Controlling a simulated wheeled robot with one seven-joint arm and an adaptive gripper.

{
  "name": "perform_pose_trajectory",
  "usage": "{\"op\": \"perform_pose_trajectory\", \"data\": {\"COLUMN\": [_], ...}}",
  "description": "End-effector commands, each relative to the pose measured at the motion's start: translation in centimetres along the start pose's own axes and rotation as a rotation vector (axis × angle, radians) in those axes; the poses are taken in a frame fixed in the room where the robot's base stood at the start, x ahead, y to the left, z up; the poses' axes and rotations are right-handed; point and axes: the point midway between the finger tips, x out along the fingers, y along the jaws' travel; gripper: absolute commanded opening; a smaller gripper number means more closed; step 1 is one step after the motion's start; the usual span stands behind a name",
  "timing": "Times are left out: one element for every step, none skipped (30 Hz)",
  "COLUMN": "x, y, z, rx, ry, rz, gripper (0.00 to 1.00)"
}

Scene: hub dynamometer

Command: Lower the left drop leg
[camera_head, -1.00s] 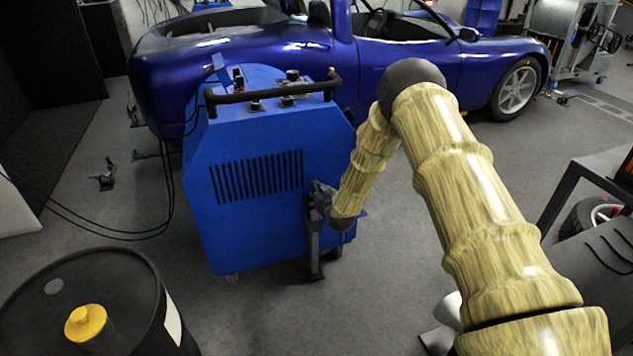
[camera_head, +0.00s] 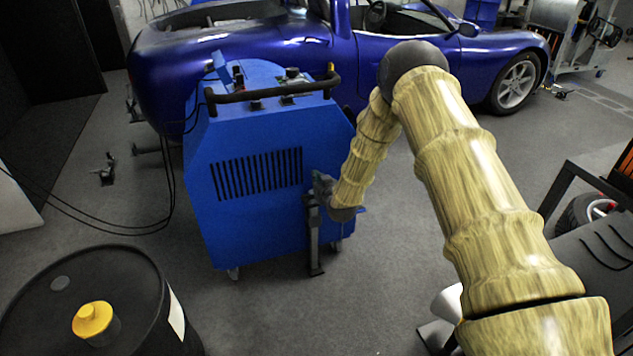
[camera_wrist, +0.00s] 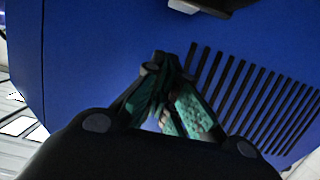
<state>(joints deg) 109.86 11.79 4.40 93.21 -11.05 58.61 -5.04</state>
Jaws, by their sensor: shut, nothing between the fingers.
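The blue vented cabinet (camera_head: 262,220) stands on the grey floor behind the car. My gripper (camera_head: 320,187) is close to the top of this bar, beside the vents. In the wrist view my gripper (camera_wrist: 165,66) has its fingers together and empty, in front of the blue panel (camera_wrist: 100,45). The bar is not clearly visible there, and contact is unclear.
A black drum with a yellow cap (camera_head: 92,320) stands at the near left. A blue car (camera_head: 240,45) is behind the cabinet. Dark cables (camera_head: 135,232) hang at the left. A dark frame (camera_head: 560,190) stands at the right. Floor before the cabinet is clear.

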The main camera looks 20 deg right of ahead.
Motion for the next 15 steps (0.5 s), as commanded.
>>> {"op": "perform_pose_trajectory", "data": {"x": [-1.1, -1.7, -2.5, -3.0, -3.6, -4.3, -4.8, -5.3, -5.9, -6.3, -6.7, -7.2, -7.5, -7.8, -8.1], "y": [0.1, 0.1, 0.1, 0.1, 0.1, 0.1, 0.1, 0.1, 0.1, 0.1, 0.1, 0.1, 0.1, 0.1, 0.1], "z": [0.3, 0.3, 0.3, 0.3, 0.3, 0.2, 0.2, 0.2, 0.2, 0.3, 0.3, 0.3, 0.3, 0.3, 0.3], "rx": [0.001, 0.001, 0.001, 0.001, 0.001, 0.001, 0.001, 0.001, 0.001, 0.001, 0.001, 0.001, 0.001, 0.0, 0.0], "ry": [-0.006, -0.006, -0.006, -0.006, -0.005, -0.005, -0.005, -0.004, -0.005, -0.005, -0.004, -0.005, -0.005, -0.005, -0.004], "rz": [0.001, 0.001, 0.001, 0.001, 0.001, 0.001, 0.001, 0.001, 0.001, 0.001, 0.001, 0.001, 0.001, 0.001, 0.001], "gripper": [0.0, 0.0, 0.0, 0.0, 0.0, 0.0, 0.0, 0.0, 0.0, 0.0, 0.0, 0.0, 0.0, 0.0, 0.0]}}
